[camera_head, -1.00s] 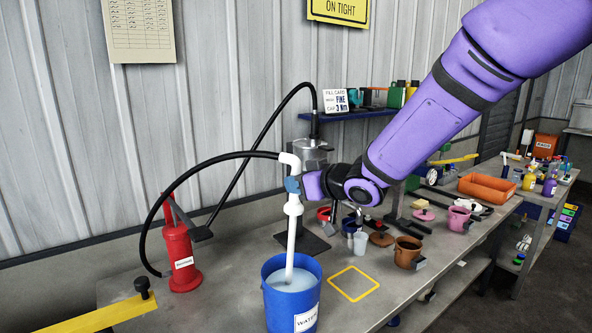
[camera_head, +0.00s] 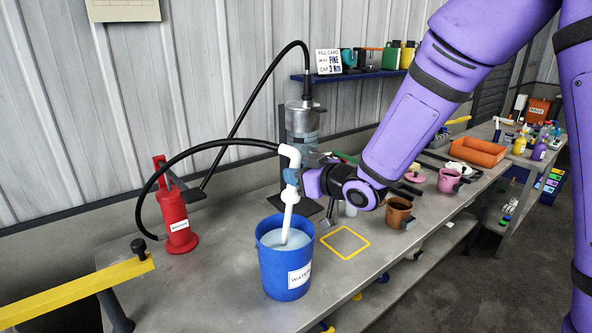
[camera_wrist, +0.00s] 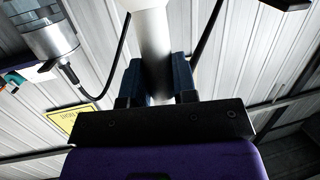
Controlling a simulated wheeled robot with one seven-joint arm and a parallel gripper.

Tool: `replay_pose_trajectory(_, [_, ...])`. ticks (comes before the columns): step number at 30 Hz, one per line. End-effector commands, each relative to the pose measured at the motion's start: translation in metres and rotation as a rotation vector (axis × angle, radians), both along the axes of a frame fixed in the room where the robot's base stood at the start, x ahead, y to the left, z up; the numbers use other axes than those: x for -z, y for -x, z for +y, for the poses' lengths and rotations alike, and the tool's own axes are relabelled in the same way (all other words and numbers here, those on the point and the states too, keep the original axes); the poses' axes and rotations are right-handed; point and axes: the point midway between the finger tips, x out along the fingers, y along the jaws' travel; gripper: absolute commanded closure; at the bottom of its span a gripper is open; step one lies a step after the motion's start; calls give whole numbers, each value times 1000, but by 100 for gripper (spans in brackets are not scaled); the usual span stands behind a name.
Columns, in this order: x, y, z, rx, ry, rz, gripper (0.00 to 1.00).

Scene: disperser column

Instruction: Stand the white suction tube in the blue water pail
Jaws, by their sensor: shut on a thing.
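The white suction tube (camera_head: 289,212) stands nearly upright, tilted slightly, with its lower end inside the blue water pail (camera_head: 286,270). Its tip is below the pail's rim; whether it touches the bottom is hidden by the pale water. A black hose runs from its top elbow. My gripper (camera_head: 292,177) is shut on the tube just below the elbow, above the pail. In the wrist view the white tube (camera_wrist: 152,45) passes between the two blue-grey fingers.
A red pump (camera_head: 178,215) stands left on the bench, joined to black hoses. A metal column (camera_head: 301,125) stands behind the tube. A yellow square outline (camera_head: 345,243) lies empty right of the pail. Brown (camera_head: 398,213) and pink (camera_head: 449,180) mugs stand farther right. A yellow bar (camera_head: 80,290) crosses the front left.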

Motion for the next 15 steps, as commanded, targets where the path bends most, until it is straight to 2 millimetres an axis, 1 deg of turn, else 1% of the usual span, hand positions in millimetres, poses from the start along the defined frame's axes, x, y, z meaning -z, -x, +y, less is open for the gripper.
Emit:
replay_pose_trajectory(5, [-1,0,0,0,-1,-1,100])
replay_pose_trajectory(6, [-1,0,0,0,-1,-1,65])
replay_pose_trajectory(9, [-1,0,0,0,-1,-1,44])
replay_pose_trajectory(15, [0,0,0,0,1,1,44])
